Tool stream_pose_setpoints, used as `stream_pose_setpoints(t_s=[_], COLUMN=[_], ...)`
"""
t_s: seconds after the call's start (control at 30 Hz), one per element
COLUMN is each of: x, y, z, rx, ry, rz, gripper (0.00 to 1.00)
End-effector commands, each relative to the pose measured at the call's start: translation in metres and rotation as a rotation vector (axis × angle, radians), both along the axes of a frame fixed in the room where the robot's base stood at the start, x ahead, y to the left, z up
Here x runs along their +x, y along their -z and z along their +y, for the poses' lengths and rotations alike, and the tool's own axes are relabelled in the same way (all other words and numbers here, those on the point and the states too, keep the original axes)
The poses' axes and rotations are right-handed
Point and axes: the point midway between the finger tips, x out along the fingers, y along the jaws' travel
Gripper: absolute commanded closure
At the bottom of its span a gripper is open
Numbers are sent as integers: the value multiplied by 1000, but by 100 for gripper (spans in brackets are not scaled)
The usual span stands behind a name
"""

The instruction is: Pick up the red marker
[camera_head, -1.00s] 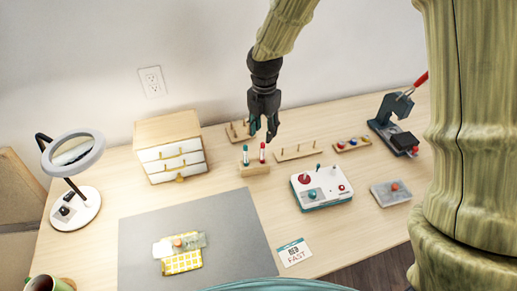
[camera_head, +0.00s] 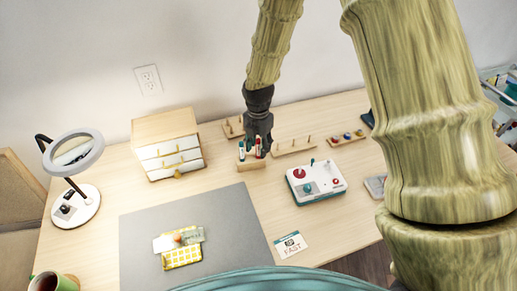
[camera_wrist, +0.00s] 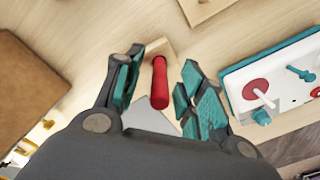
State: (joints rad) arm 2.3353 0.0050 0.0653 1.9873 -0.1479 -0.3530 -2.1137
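The red marker (camera_head: 258,147) stands upright in a small wooden holder (camera_head: 251,165), with a teal-and-white marker (camera_head: 242,152) beside it on the left. In the wrist view the red marker (camera_wrist: 160,83) shows between the two teal-padded fingers of my gripper (camera_wrist: 160,68). Gaps show on both sides of it, so my gripper is open around it and not visibly touching. In the head view my gripper (camera_head: 255,148) is low over the holder and partly covers the red marker. The teal marker is not clear in the wrist view.
A small drawer cabinet (camera_head: 168,145) stands to the left of the holder. A white control box (camera_head: 317,183) is to the right, and pegged wooden racks (camera_head: 292,146) lie behind and right. A grey mat (camera_head: 225,235) lies in front.

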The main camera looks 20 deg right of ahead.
Motion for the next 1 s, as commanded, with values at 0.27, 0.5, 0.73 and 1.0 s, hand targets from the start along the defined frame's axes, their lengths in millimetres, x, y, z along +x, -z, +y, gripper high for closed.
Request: stream_pose_setpoints(t_s=[0.27,0.5,0.73,1.0], x=[0,0,0,0], y=[13,13,13,12], z=[0,0,0,0], rx=[-1,-1,-1,-1], ry=[0,0,0,0], rz=[-1,-1,-1,-1], gripper=[61,71,100,100])
